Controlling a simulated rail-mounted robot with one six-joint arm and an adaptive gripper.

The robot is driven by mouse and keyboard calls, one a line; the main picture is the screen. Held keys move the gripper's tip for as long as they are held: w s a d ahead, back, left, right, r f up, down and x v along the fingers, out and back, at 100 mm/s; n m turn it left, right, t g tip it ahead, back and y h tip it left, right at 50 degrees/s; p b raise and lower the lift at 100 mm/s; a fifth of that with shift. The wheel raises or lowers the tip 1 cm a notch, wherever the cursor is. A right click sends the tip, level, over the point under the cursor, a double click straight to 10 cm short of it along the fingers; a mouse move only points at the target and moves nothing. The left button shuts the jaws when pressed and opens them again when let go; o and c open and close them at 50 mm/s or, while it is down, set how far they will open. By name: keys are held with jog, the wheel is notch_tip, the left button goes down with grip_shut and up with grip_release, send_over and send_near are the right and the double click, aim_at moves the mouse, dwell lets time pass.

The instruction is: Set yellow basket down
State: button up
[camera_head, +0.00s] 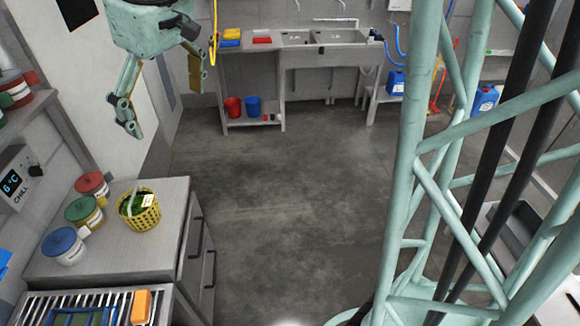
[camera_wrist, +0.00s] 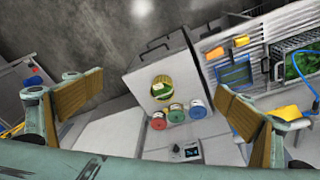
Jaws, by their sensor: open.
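The yellow basket (camera_head: 139,211) stands upright on the grey cabinet top (camera_head: 115,250) in the head view, with dark green contents and a pale label inside. It also shows in the wrist view (camera_wrist: 161,89), small and well away from my fingers. My gripper (camera_head: 165,85) hangs in the upper left of the head view, above and apart from the basket. Its two fingers are spread wide and nothing is between them. In the wrist view the gripper (camera_wrist: 155,105) is also open, with tan finger pads at left and right.
Tubs with red (camera_head: 91,185), green (camera_head: 83,213) and blue (camera_head: 65,246) lids stand just left of the basket. A slatted rack (camera_head: 40,306) with an orange block (camera_head: 141,307) is in front. A sink bench (camera_head: 325,55) stands at the back. The middle floor is clear.

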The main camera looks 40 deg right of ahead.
jog(key=s+d+r+m, duration=0.1)
jog(key=s+d, duration=0.3)
jog(key=s, duration=1.3)
jog(key=s+d+r+m+t, duration=0.1)
jog(key=s+d+m, duration=0.3)
jog(key=s, duration=1.3)
jog(key=shift+r+m+h, duration=0.3)
jog(key=shift+r+h, duration=0.1)
jog(key=shift+r, duration=0.25)
jog(key=shift+w, duration=0.1)
notch_tip(320, 180, down, 16)
jog(key=b, duration=1.6)
jog(key=shift+t, duration=0.3)
jog(key=shift+r, duration=0.1)
